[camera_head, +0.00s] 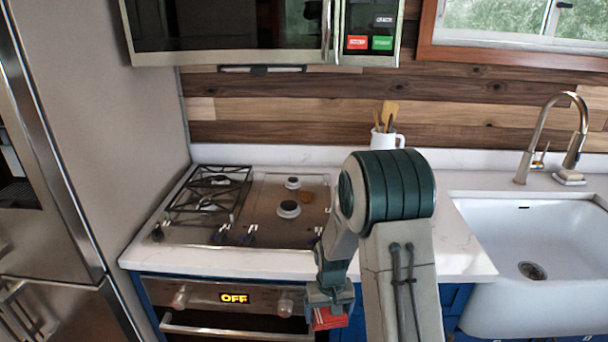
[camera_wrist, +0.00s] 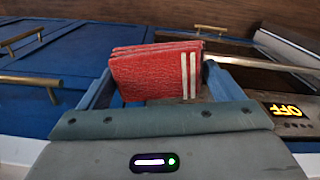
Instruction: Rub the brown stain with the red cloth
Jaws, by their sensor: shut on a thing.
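The red cloth (camera_head: 330,319) is folded in layers and has white stripes near one end. In the wrist view the cloth (camera_wrist: 150,75) sits between the fingers of my gripper (camera_head: 328,303), which is shut on it. My gripper hangs in front of the counter's front edge, beside the oven front and below the counter top. A small brown stain (camera_head: 306,197) shows on the steel cooktop (camera_head: 268,232), right of the burner caps. My gripper and the cloth are apart from the stain, lower and nearer the camera.
Black grates (camera_head: 208,195) cover the cooktop's left side; its right side has bare burners (camera_head: 288,209). Knobs (camera_head: 220,236) line its front. A white mug with utensils (camera_head: 387,138) stands behind my arm. The sink (camera_head: 535,250) is at right, the fridge (camera_head: 50,150) at left.

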